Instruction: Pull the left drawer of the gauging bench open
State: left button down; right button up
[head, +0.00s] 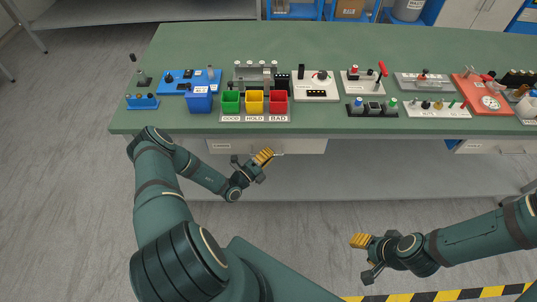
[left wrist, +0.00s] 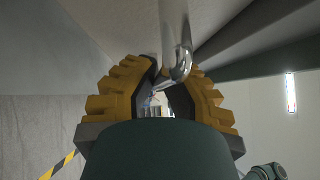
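The gauging bench (head: 300,40) has a green top. Its left drawer (head: 225,146) has a pale front under the bench's front edge, and the front looks flush with the bench. The drawer's silver bar handle (left wrist: 176,40) shows large in the left wrist view; in the head view most of it is hidden by my left gripper (head: 265,156). In the left wrist view the yellow-backed fingers close in on the bar from both sides near their tips. My right gripper (head: 361,241) hangs in front of the bench, away from it; its finger opening is too small to tell.
Green, yellow and red bins (head: 255,103) stand near the bench's front edge, above the drawer. A blue box (head: 199,102) and several fixtures stand around them. A second drawer (head: 488,146) is at the right. A grey lower shelf (head: 400,176) runs beneath. The floor at left is clear.

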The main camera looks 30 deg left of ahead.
dwell(0.3)
pick_arm(q)
jog(key=s+d+p, duration=0.1)
jog(key=s+d, duration=0.5)
jog(key=s, duration=0.4)
jog(key=s+d+p, duration=0.2)
jog(key=s+d, duration=0.5)
jog(key=s, duration=0.3)
jog(key=shift+s, duration=0.3)
jog(key=c, duration=1)
grip_release()
jog(key=shift+a, duration=0.1)
jog(key=v, duration=1.2)
jog(key=shift+r, duration=0.1)
